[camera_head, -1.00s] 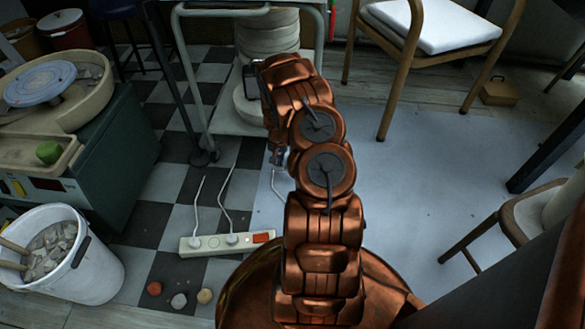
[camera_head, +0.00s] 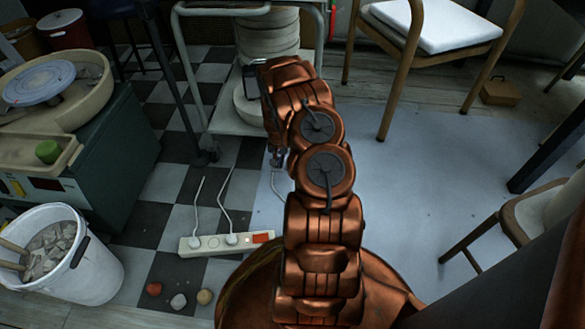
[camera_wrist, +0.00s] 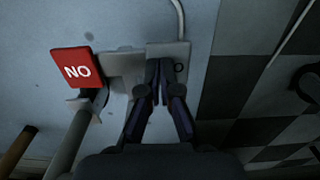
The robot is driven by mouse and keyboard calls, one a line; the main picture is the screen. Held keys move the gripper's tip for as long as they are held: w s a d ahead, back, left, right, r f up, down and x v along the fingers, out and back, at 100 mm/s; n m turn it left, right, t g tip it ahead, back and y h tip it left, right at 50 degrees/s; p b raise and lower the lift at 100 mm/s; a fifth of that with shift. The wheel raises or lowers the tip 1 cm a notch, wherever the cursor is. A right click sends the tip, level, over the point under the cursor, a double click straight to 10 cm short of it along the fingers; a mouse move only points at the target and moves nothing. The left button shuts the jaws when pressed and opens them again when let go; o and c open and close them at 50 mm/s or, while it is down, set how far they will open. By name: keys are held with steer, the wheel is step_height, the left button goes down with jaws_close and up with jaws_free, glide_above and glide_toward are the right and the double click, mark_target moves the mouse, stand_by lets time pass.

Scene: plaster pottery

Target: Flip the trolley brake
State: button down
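The trolley (camera_head: 222,122) stands beyond my arm in the head view, with a pale tubular frame and lower shelf. In the wrist view a red brake tab (camera_wrist: 78,68) carries white lettering that reads "NO" in this picture. A grey plate (camera_wrist: 181,54) with a dark "O" lies to its right, joined to it by a pale middle part. My gripper (camera_wrist: 159,68) has its fingertips together over the grey plate and hides part of it. I cannot tell whether the tips touch it. In the head view my gripper (camera_head: 277,158) is small and partly hidden by my arm.
A white power strip (camera_head: 205,244) with cords lies left of my arm. A white bucket (camera_head: 85,275) and a pottery wheel cabinet (camera_head: 115,155) stand at the left. Round slabs (camera_head: 265,40) sit on the trolley. Chairs stand at the right; pale floor between is clear.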

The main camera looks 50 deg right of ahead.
steer(key=shift+r+p, duration=1.7)
steer(key=shift+r, duration=1.8)
